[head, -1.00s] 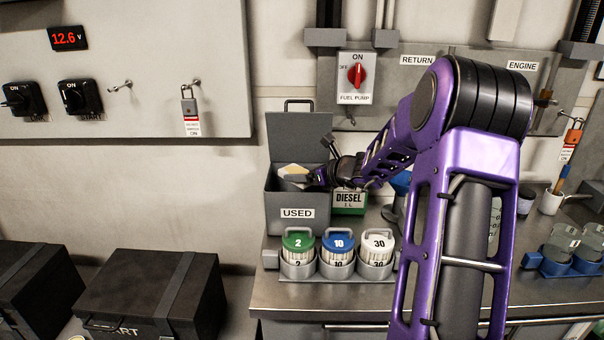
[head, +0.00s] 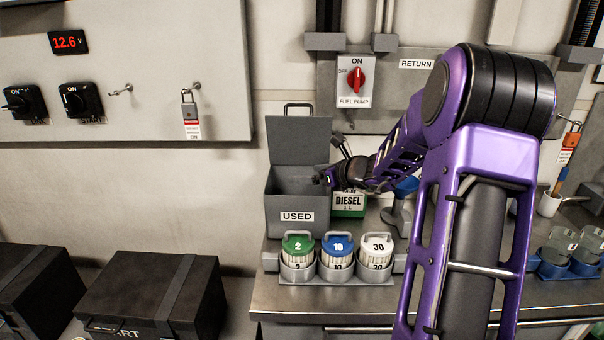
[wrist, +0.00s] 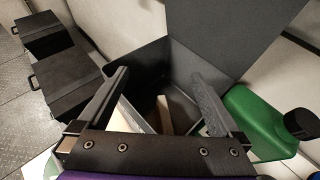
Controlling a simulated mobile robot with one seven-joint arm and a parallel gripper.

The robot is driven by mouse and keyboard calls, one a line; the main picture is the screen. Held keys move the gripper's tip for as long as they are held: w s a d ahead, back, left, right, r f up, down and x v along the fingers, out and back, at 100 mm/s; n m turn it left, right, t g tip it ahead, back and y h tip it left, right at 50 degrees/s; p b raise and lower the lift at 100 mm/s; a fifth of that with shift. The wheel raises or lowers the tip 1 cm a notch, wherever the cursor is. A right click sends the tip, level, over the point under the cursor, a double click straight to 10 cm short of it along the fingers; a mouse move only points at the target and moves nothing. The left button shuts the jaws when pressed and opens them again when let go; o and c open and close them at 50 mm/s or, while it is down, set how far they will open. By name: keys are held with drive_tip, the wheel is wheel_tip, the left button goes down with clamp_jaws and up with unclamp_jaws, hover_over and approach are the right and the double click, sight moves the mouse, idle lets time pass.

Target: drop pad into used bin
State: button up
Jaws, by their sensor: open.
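The used bin (head: 298,231) is a grey box with a USED label, standing on the bench with its lid raised. My gripper (head: 322,180) is at the bin's right rim in the head view. In the wrist view my gripper (wrist: 160,75) has its two fingers spread wide over the bin's opening, with nothing between the tips. A pale pad (wrist: 165,115) lies low inside the dark bin, seen between the fingers. Its lower part is hidden by the gripper body. The pad is hidden in the head view.
The green diesel bottle (head: 348,205) stands close to the right of the bin, also in the wrist view (wrist: 258,120). Green, blue and white canisters (head: 338,258) stand in front. Black cases (head: 155,290) are at lower left. The raised lid (head: 298,140) is behind.

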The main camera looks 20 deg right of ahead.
drive_tip(key=v, duration=0.8)
drive_tip(key=shift+s+d+p, duration=0.15)
drive_tip(key=shift+s+p, duration=0.2)
drive_tip(key=shift+p, duration=0.05)
drive_tip(key=shift+r, duration=0.1)
